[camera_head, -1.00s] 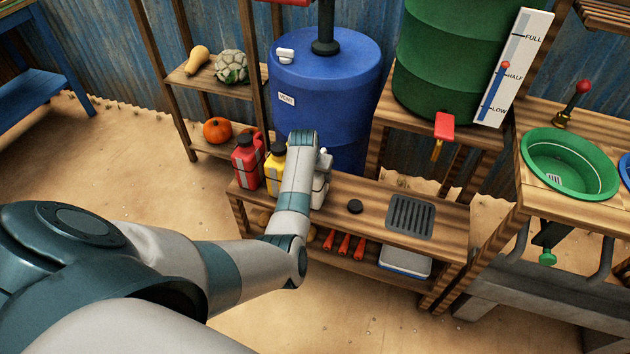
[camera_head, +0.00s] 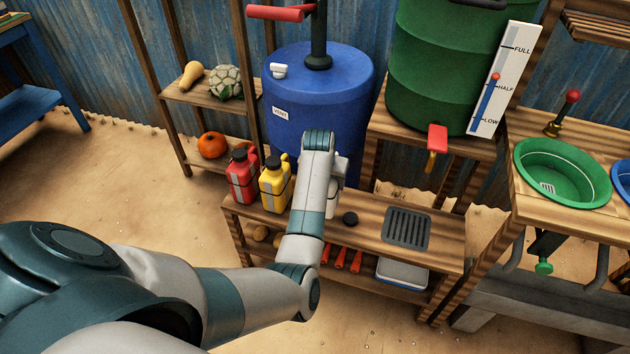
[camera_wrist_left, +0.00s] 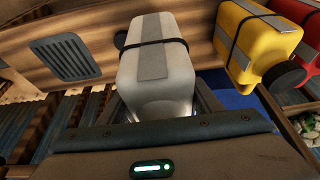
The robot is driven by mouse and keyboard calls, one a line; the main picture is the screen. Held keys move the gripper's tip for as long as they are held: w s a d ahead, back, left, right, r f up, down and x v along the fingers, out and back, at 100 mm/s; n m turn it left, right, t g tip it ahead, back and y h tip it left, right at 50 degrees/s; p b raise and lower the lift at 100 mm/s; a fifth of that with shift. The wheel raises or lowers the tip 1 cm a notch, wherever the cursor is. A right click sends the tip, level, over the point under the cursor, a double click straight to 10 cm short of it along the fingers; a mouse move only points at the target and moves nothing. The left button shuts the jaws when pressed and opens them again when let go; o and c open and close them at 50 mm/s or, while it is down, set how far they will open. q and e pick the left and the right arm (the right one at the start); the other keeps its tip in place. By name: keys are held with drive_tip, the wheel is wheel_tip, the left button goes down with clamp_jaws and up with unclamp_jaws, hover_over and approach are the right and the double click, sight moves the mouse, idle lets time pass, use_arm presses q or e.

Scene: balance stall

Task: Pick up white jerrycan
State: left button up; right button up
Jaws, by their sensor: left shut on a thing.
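The white jerrycan (camera_wrist_left: 158,62), with a grey band and a black strap, fills the middle of the left wrist view. My left gripper (camera_wrist_left: 160,108) is shut on it, one finger on either side. In the head view my left arm hides most of the white jerrycan (camera_head: 335,198); a pale strip shows to the right of my wrist, above the wooden bench (camera_head: 376,238). I cannot tell whether its base is clear of the bench. My right gripper is not in view.
A yellow jerrycan (camera_head: 274,188) and a red jerrycan (camera_head: 241,180) stand left of my wrist. A black cap (camera_head: 350,219) and a dark grate (camera_head: 407,228) are on the bench to the right. A blue barrel (camera_head: 320,95) stands behind.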

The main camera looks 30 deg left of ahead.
sight(334, 192)
use_arm(q)
drive_tip(key=d+r, duration=0.3)
drive_tip(key=d, duration=0.2)
drive_tip(key=shift+s, duration=0.25)
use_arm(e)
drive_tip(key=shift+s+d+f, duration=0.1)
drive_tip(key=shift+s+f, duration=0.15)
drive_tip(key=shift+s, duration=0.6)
use_arm(q)
drive_tip(key=shift+r, duration=0.1)
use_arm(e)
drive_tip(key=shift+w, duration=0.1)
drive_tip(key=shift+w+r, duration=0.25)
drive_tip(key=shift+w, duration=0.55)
